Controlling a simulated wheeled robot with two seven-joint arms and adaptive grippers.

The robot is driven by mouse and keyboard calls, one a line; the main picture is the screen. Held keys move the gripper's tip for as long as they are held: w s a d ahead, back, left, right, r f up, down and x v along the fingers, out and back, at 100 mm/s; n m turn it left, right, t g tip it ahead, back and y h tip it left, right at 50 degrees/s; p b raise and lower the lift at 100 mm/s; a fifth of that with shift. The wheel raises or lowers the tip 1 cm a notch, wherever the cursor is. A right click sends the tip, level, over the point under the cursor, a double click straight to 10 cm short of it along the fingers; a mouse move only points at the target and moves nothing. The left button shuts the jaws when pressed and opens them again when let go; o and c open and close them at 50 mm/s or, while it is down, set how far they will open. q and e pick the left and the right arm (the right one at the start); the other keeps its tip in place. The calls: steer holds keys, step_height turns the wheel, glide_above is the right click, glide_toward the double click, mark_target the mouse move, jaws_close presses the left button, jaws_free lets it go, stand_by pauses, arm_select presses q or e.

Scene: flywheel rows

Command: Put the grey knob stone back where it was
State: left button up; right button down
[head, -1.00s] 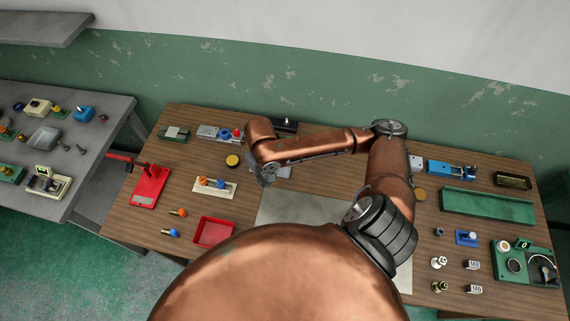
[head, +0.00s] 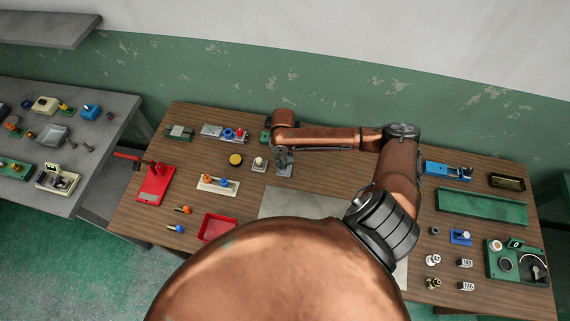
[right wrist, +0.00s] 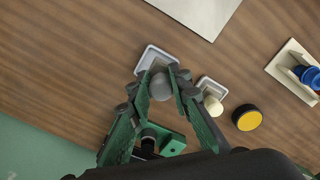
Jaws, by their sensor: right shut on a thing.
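My right gripper (head: 285,161) is at the back middle of the wooden table, fingers pointing down. In the right wrist view the gripper (right wrist: 164,82) is shut on the grey knob stone (right wrist: 161,88), a rounded grey piece between its fingertips. A grey square plate (right wrist: 151,58) lies just beyond the stone in that view, partly hidden by it and the fingers. The plate also shows below the gripper in the head view (head: 286,171). I cannot tell whether the stone touches it. The left gripper is not in view.
A second grey plate with a cream knob (right wrist: 213,105) is close beside the gripper, and a yellow-topped black disc (right wrist: 248,118) is past it. A green block (right wrist: 172,145) stands near the fingers. A pale sheet (head: 300,203) leaves flat room in the table's middle.

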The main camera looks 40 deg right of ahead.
mark_target(284, 165)
steer(key=shift+w+d+f, duration=0.4)
steer(key=shift+d+f, duration=0.1)
steer(key=shift+f, duration=0.3)
steer(key=shift+d+f, duration=0.1)
steer(key=shift+f, duration=1.5)
steer(key=shift+f, duration=0.1)
steer(key=c, duration=1.8)
jaws_free()
steer(key=shift+o, duration=0.2)
step_height(284, 165, up, 12)
steer(key=shift+r, duration=0.15)
